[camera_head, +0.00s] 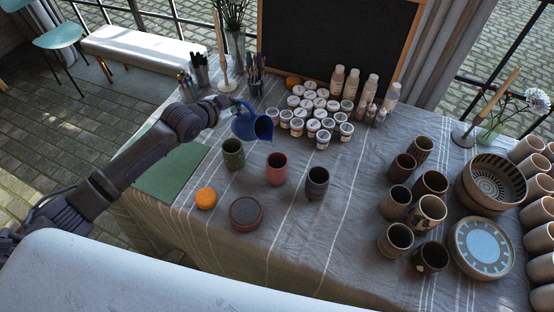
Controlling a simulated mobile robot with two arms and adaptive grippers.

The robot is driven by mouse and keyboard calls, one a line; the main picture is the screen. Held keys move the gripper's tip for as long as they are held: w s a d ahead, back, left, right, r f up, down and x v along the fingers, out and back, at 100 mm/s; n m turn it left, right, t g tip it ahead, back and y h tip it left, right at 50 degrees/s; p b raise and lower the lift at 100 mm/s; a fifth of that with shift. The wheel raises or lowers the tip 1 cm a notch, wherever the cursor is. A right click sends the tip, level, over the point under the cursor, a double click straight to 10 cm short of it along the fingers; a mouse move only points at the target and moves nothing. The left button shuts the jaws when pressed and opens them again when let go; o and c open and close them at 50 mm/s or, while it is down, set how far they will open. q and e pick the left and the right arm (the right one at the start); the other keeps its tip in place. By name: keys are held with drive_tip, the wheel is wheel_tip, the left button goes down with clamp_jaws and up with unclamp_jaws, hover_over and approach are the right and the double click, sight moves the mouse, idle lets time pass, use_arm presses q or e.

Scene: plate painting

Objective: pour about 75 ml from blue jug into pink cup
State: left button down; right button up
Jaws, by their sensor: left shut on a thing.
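A blue jug (244,124) is held above the table, tilted with its open mouth toward the right. My left gripper (229,106) is shut on it at the jug's left side. The pink cup (276,171) stands upright on the cloth, below and to the right of the jug. A green cup (233,155) stands to its left, under the jug, and a dark grey cup (317,181) stands to its right. I see no stream of liquid from the jug. The jug's contents and the cup's level cannot be made out. My right gripper is not in view.
An orange round object (206,198) and a dark red lidded dish (246,213) lie in front of the cups. Several paint pots (322,140) and bottles stand behind. Brown cups (398,238), a bowl (492,202) and a blue plate (481,270) crowd the right. A green mat (170,172) lies left.

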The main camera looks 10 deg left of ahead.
use_arm(q)
drive_tip(key=shift+d, duration=0.15)
idle(0.7)
drive_tip(key=shift+s+d+f+m+t+y+b, duration=0.2)
drive_tip(key=shift+d+f+m+t+y+b, duration=0.1)
drive_tip(key=shift+f+m+y+b, duration=0.15)
idle(1.0)
drive_tip(key=shift+a+r, duration=0.1)
